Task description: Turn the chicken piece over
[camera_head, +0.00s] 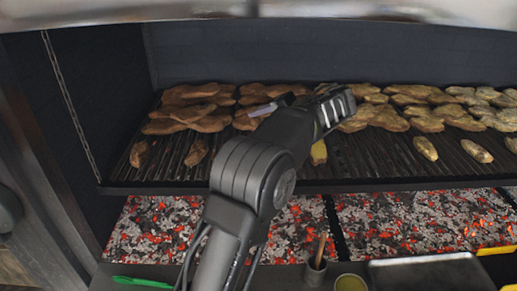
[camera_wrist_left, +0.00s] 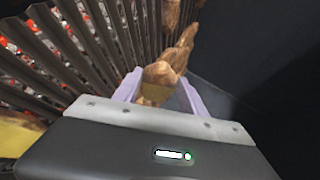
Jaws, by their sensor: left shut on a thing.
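My left gripper (camera_head: 264,109) reaches over the grill grate (camera_head: 345,172) at the back, its pale lavender fingers among the browned chicken pieces. In the left wrist view the gripper (camera_wrist_left: 160,88) is shut on a browned chicken piece (camera_wrist_left: 162,74), which sits between the two fingers. More browned pieces (camera_wrist_left: 180,45) lie just beyond it, close to or touching it. In the head view the held piece is hard to tell from its neighbours, and my gripper and wrist hide part of the row. My right gripper is not in view.
Browned pieces (camera_head: 190,108) crowd the back left and paler ones (camera_head: 435,110) the back right. Smaller pieces (camera_head: 197,152) lie apart along the front. Embers (camera_head: 400,225) glow below. A cup with a wooden handle (camera_head: 316,266) and a metal tray (camera_head: 430,274) stand in front. A chain (camera_head: 68,95) hangs left.

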